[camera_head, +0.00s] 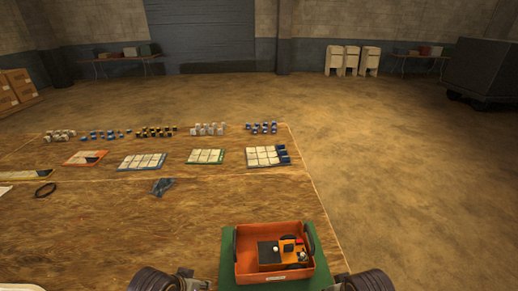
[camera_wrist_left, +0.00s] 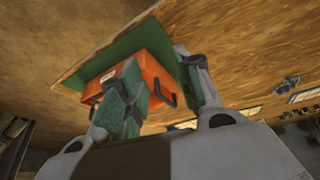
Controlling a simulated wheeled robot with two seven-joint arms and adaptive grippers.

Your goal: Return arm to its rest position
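My left gripper (camera_wrist_left: 162,72) shows large in the left wrist view. Its two green-padded fingers are spread apart with nothing held between them. Beyond them, apart as far as I can tell, is the orange tray (camera_wrist_left: 152,67). In the head view my left arm enters at the bottom edge, left of the orange tray (camera_head: 243,243); its gripper is mostly cut off. My right arm shows at the bottom edge, right of the tray; only a small part near its gripper (camera_head: 341,280) shows, and its fingers cannot be made out.
The orange tray stands on a green mat (camera_head: 228,272) at the table's front edge and holds an orange and black device (camera_head: 284,250). Several small part groups and card trays (camera_head: 206,156) lie farther back on the wooden table (camera_head: 120,225). Open floor (camera_head: 400,170) lies to the right.

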